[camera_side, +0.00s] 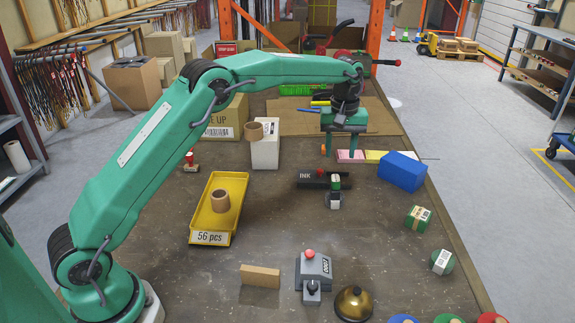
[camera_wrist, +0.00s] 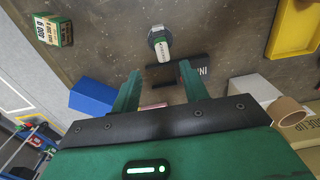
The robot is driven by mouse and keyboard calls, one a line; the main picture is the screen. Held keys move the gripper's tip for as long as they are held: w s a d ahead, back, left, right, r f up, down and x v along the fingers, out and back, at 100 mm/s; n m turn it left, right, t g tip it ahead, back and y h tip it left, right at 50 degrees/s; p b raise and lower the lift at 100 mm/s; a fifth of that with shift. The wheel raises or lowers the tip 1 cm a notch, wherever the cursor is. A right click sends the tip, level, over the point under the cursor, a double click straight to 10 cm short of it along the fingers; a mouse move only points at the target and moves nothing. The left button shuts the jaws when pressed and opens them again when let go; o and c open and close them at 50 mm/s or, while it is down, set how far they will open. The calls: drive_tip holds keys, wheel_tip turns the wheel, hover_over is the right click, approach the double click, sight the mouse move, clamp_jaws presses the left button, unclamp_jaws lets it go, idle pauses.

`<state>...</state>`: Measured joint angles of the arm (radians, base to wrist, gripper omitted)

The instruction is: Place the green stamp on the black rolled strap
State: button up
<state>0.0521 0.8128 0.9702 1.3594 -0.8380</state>
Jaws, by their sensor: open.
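A small upright piece with a green top and pale body (camera_side: 336,182), likely the green stamp, stands mid-table. It also shows in the wrist view (camera_wrist: 162,48). Around its foot is a dark round base (camera_side: 335,204), seen as a disc in the wrist view (camera_wrist: 152,38); I cannot tell whether this is the black rolled strap. My gripper (camera_side: 340,154) points down behind this piece, over the far part of the table.
A blue box (camera_side: 402,171) is to the right, with pink (camera_side: 349,156) and yellow (camera_side: 375,156) blocks behind. A yellow tray (camera_side: 235,190) holding a tan roll is left. Table between piece and grey device (camera_side: 315,268) is clear.

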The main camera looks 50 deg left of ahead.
drive_tip(key=shift+r, duration=0.1)
idle(0.4)
drive_tip(key=s+a+r+m+t, duration=0.2)
drive_tip(key=s+r+m+t, duration=0.15)
drive_tip(key=s+r, duration=1.2)
drive_tip(key=s+f+m+t, duration=0.1)
drive_tip(key=s+f+m, duration=0.1)
drive_tip(key=s, duration=0.9)
drive_tip(key=s+a+f+m+t, duration=0.1)
drive_tip(key=s+f+m, duration=0.2)
drive_tip(key=s, duration=0.8)
drive_tip(key=shift+s+f, duration=0.25)
drive_tip(key=shift+f, duration=0.55)
